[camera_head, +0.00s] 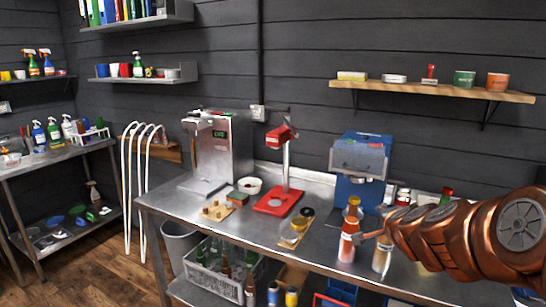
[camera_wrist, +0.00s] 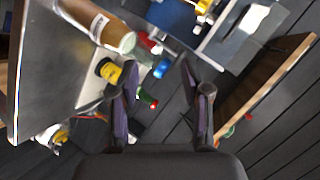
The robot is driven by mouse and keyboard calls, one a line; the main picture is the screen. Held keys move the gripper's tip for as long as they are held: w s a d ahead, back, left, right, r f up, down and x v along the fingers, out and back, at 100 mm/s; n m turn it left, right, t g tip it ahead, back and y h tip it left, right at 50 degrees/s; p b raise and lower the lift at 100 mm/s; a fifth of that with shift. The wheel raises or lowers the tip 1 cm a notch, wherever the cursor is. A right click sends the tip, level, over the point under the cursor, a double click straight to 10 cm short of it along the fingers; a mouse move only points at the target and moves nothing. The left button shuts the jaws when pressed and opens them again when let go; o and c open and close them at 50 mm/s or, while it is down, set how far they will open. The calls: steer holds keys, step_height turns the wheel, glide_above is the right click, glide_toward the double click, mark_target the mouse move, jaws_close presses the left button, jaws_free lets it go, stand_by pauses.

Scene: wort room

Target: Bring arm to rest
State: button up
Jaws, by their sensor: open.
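My copper-coloured arm reaches in from the right edge in the head view, over the right end of the steel bench (camera_head: 150,199). My gripper (camera_head: 364,237) is partly seen there, near an amber bottle (camera_head: 348,246). I cannot tell from this view whether it touches the bottle. In the wrist view my gripper (camera_wrist: 158,80) has its two dark fingers spread apart. Nothing is held between them; a green-capped bottle (camera_wrist: 148,99) and other things show behind the gap.
A blue machine (camera_head: 358,190) stands at the back of the bench, with a red stand (camera_head: 277,201) further left. A wooden shelf (camera_head: 440,90) hangs above on the wall. A crate of bottles (camera_head: 215,278) sits below the bench. Floor at left (camera_head: 100,275) is clear.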

steer(key=s+a+f+n+g+y, duration=0.2)
steer(key=s+a+n+y, duration=0.4)
steer(key=a, duration=0.7)
steer(key=s+a+f+n+g, duration=0.4)
steer(key=s+a+n, duration=0.1)
steer(key=s, duration=0.6)
steer(key=s+d+f+n+g+h, duration=0.1)
steer(key=s+g, duration=0.3)
steer(key=s, duration=0.8)
steer(key=s+d+f+n+g+h, duration=0.2)
steer(key=s+d+f+n+g, duration=0.1)
steer(key=s, duration=0.9)
steer(key=shift+s+d+f+g, duration=0.3)
steer(key=shift+s+f+g, duration=0.05)
steer(key=shift+g, duration=0.15)
